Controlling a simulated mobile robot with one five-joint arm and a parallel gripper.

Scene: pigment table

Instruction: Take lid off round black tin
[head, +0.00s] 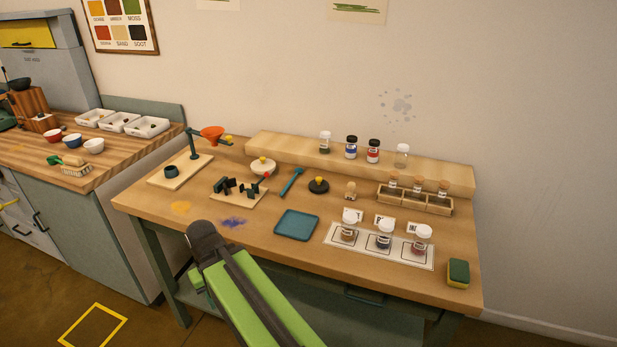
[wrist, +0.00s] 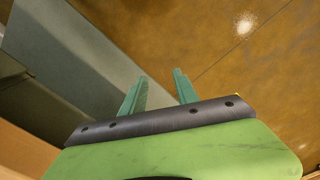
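A round black tin (head: 318,187) with a yellow knob on its lid stands on the wooden table, right of a teal scoop. The lid appears to sit on it. My arm reaches up from the bottom of the head view, in front of the table and left of the blue tray. In the head view my gripper's fingers are hidden. In the wrist view my gripper (wrist: 160,91) shows two teal fingers apart with nothing between them, over the floor. The tin is not in the wrist view.
A blue tray (head: 297,225) lies in front. Behind is a raised shelf (head: 285,145) with several jars. Labelled jars stand front right.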

